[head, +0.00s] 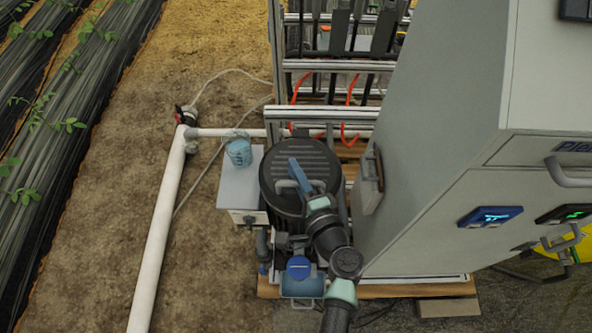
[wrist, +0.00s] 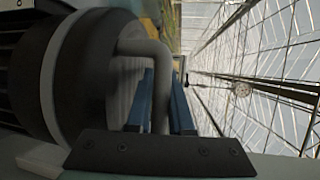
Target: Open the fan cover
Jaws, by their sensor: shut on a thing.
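The fan cover (head: 307,155) is a dark, round, ribbed cap on top of an upright cylindrical body, seen near the middle of the head view. In the wrist view it shows as a large dark round body (wrist: 85,65) at left. A grey bent handle (wrist: 157,60) stands out from it. My gripper (head: 296,183) reaches over the cover from the front. In the wrist view its blue fingers (wrist: 160,100) lie on either side of the handle and are shut on it. My gripper and wrist hide part of the cover's front in the head view.
A tall grey cabinet (head: 440,150) with displays and handles stands close at right. A metal frame (head: 330,65) with hoses is behind. A white pipe (head: 160,220) runs along the open soil.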

